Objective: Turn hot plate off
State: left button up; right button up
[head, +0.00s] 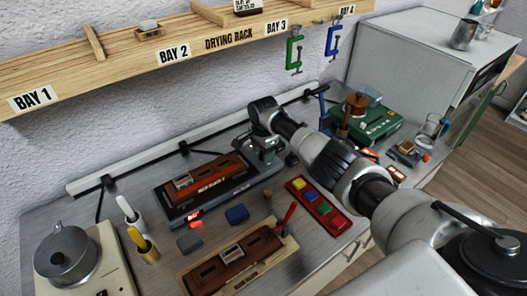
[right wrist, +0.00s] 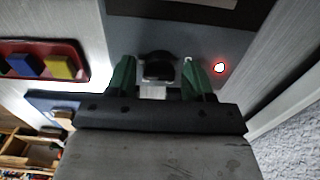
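A dark grey slab that looks like the hot plate (head: 178,211) lies on the bench with a brown wooden part (head: 208,178) on it. My right gripper (head: 268,150) is over its far right end. In the right wrist view, my right gripper (right wrist: 158,82) has its two green fingers apart, pointing at the slab. A dark knob (right wrist: 158,66) shows between them; I cannot tell whether they touch it. A red light (right wrist: 219,68) glows beside the right finger. My left gripper is not in view.
A red tray (head: 337,222) with coloured blocks lies right of the slab. A second wooden part (head: 235,257) is in front. A metal pot (head: 66,254) stands on a cream unit at left. A green case (head: 375,124) stands behind my right arm. A wooden shelf (head: 120,66) overhangs the back.

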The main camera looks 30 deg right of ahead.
jog(key=c, duration=0.8)
jog(key=shift+o, duration=0.2)
